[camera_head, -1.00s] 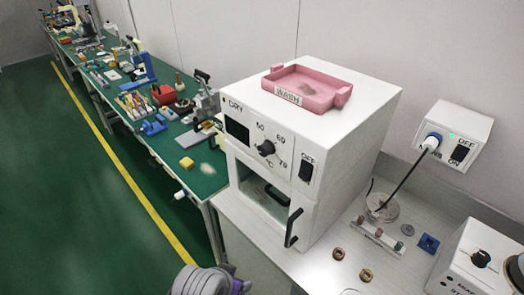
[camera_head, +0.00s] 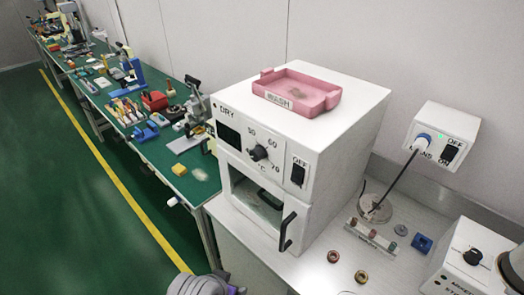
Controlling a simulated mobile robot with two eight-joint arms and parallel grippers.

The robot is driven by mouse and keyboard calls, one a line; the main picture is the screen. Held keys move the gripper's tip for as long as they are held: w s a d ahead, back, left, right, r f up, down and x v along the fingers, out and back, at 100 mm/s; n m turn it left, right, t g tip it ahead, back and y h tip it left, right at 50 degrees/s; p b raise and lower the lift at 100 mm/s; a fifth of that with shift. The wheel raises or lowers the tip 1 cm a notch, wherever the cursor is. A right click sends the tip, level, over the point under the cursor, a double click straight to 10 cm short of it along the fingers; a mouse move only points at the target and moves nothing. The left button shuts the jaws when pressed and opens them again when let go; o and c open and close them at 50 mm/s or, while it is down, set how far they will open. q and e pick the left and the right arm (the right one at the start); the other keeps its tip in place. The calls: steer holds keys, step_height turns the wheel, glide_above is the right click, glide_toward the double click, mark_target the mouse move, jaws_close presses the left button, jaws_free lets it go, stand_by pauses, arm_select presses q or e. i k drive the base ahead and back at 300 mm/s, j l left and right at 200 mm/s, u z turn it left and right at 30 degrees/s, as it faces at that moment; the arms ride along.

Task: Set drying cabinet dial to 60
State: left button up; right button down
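The white drying cabinet (camera_head: 350,135), marked DRY, stands on the grey bench. Its black dial (camera_head: 260,152) is on the front panel, with 50, 60 and 70 printed around it. The dial's exact pointing is too small to tell. A dark display (camera_head: 229,136) is left of the dial, and a black switch (camera_head: 297,174) under the word OFF is right of it. Neither gripper's fingers show. A grey rounded part of my arm shows at the bottom edge, well below the dial. Nothing touches the dial.
A pink WASH tray (camera_head: 332,97) sits on the cabinet. A black door handle (camera_head: 287,231) sticks out below the dial. Small rings and a blue block (camera_head: 422,243) lie on the bench.

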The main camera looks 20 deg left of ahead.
mark_target(260, 152)
steer(key=k+j+u, duration=0.45)
steer(key=j+u, duration=0.2)
steer(key=i+l+u, duration=0.2)
steer(key=i+l, duration=0.05)
